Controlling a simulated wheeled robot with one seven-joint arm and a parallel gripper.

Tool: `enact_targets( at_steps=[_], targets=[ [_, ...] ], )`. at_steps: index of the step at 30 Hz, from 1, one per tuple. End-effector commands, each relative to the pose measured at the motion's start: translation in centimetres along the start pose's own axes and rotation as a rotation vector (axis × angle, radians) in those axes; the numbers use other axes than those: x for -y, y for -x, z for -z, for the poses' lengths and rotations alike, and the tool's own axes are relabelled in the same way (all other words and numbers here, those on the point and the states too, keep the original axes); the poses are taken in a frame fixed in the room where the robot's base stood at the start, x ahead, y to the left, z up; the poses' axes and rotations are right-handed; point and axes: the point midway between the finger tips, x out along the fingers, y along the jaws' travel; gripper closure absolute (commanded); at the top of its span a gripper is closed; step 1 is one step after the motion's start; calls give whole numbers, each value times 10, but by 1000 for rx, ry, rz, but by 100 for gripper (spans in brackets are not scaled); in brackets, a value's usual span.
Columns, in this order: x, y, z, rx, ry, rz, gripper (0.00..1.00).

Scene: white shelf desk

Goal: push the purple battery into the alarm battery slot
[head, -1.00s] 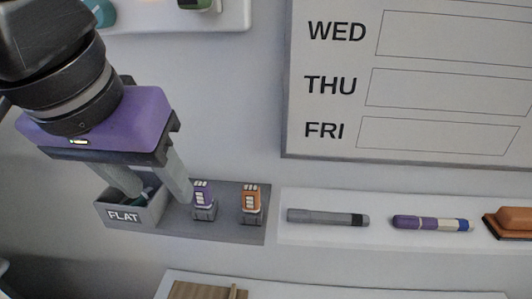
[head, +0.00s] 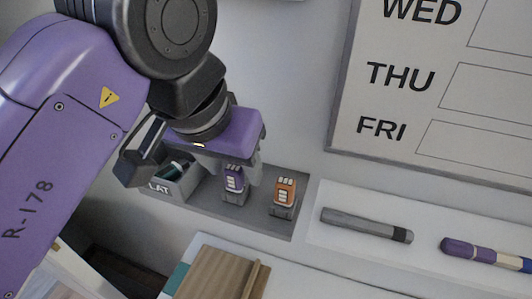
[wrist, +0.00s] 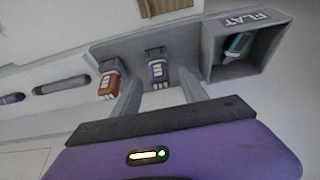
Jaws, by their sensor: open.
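The purple battery (head: 234,178) stands upright in a grey holder on the grey tray, and shows in the wrist view (wrist: 157,69) between my two fingers. My gripper (head: 238,172) is open above the tray, with a finger on either side of the purple battery in the wrist view (wrist: 160,88). I cannot tell whether the fingers touch it.
An orange battery (head: 284,191) stands just right of the purple one. The FLAT bin (wrist: 262,40) on the other side holds a teal battery (wrist: 238,44). A grey marker (head: 365,224) and a purple marker (head: 480,251) lie on a white ledge. A wooden board (head: 215,272) is in front.

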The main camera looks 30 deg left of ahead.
Motion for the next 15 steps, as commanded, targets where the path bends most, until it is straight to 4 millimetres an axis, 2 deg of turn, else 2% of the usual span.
enact_targets(
  at_steps=[3, 10, 15],
  targets=[
    [0, -7, 0, 1, 0, 0, 49],
    [0, -8, 0, 0, 0, 0, 49],
    [0, -8, 0, 0, 0, 0, 82]
  ],
)
